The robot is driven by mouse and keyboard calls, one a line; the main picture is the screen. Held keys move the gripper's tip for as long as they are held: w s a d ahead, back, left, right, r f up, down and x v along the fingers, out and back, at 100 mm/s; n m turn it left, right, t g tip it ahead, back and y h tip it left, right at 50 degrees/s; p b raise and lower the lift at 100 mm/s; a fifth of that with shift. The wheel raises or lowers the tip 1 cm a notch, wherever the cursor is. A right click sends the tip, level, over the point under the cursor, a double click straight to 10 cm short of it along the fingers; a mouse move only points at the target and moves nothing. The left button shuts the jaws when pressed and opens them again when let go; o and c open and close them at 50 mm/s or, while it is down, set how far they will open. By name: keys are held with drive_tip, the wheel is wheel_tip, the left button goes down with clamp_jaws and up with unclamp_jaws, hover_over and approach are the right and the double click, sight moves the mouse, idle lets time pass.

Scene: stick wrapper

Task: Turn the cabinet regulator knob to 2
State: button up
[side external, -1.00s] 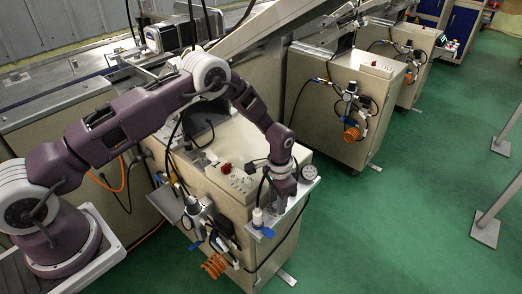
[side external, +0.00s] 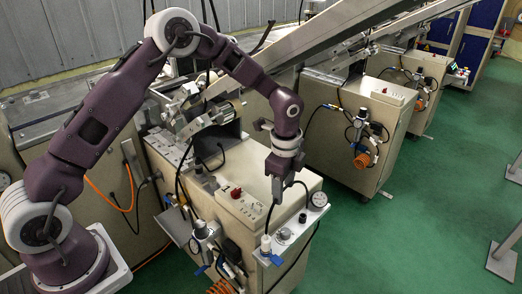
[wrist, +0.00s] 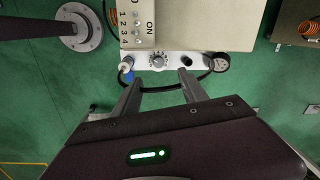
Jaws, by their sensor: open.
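A round dial knob with marks around it (wrist: 158,60), likely the regulator knob, sits on a pale shelf (wrist: 172,54) on the cabinet's side. Its setting is too small to read. The shelf also shows in the side view (side external: 287,248), with the knob (side external: 284,234) near its middle. My gripper (wrist: 158,83) is open and empty. In the wrist view its two fingers point toward the shelf, one to each side of the dial knob. In the side view my gripper (side external: 289,200) hangs above the shelf, apart from the knob.
Beside the dial knob are a small black knob (wrist: 187,61) and a round gauge (wrist: 221,63). A white-and-blue fitting (wrist: 126,67) stands at the shelf's other end. The cabinet top (side external: 240,182) carries a red knob (side external: 236,193).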

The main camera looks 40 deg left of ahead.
drive_tip(key=s+a+r+n+t, duration=0.1)
drive_tip(key=s+r+n, duration=0.3)
drive_tip(key=r, duration=0.9)
drive_tip(key=shift+s+a+y, duration=0.3)
drive_tip(key=shift+s+a, duration=0.4)
drive_tip(key=shift+s, duration=0.25)
drive_tip(key=s+a+r+n+t, duration=0.1)
drive_tip(key=s+a+r+n, duration=0.15)
drive_tip(key=s+r, duration=0.55)
drive_tip(key=s+r+n+t+h, duration=0.1)
drive_tip(key=s+n, duration=0.7)
drive_tip(key=s, duration=0.9)
drive_tip(key=shift+s+r+n+t, duration=0.25)
drive_tip(key=shift+r+n+t, duration=0.1)
drive_tip(key=shift+t, duration=0.55)
drive_tip(key=shift+d, duration=0.1)
